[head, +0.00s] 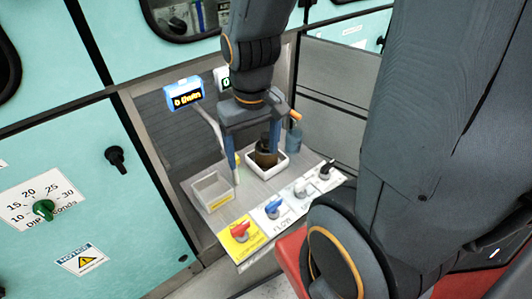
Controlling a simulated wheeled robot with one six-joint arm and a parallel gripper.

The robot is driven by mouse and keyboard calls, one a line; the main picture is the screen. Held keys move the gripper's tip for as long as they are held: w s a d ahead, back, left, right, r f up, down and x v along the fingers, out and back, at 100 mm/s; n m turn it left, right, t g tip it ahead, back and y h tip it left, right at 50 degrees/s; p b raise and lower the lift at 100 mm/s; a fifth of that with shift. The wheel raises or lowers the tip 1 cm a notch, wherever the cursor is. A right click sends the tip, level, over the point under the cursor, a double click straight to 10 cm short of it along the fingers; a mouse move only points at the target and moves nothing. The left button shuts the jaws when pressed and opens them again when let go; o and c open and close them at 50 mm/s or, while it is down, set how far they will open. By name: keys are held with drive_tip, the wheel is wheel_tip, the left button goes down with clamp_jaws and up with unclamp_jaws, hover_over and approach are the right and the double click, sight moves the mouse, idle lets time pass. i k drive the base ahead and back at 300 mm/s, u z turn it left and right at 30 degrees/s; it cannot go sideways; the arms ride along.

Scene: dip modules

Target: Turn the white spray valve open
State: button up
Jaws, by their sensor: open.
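The white valve handle (300,189) is on the sloped panel at the front of the bay, between a blue handle (273,208) and a black handle (326,170). It looks too small to tell how it is turned. My gripper (254,163) points down above the ledge behind the panel. Its two blue fingers are spread wide, with a dark brown bottle (265,155) showing between them in the picture. I cannot tell whether the fingers touch the bottle. The gripper is apart from the white handle, behind and left of it.
A red handle (240,231) on a yellow plate is at the panel's left end. The bottle stands in a white square tray (281,167); an empty tray (211,192) is left of it. A small display (184,95) stands at the back left. A blue bottle (294,138) is behind.

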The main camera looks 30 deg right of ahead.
sight(300, 187)
drive_tip(key=z, duration=1.05)
drive_tip(key=k, duration=0.6)
drive_tip(key=u, duration=0.2)
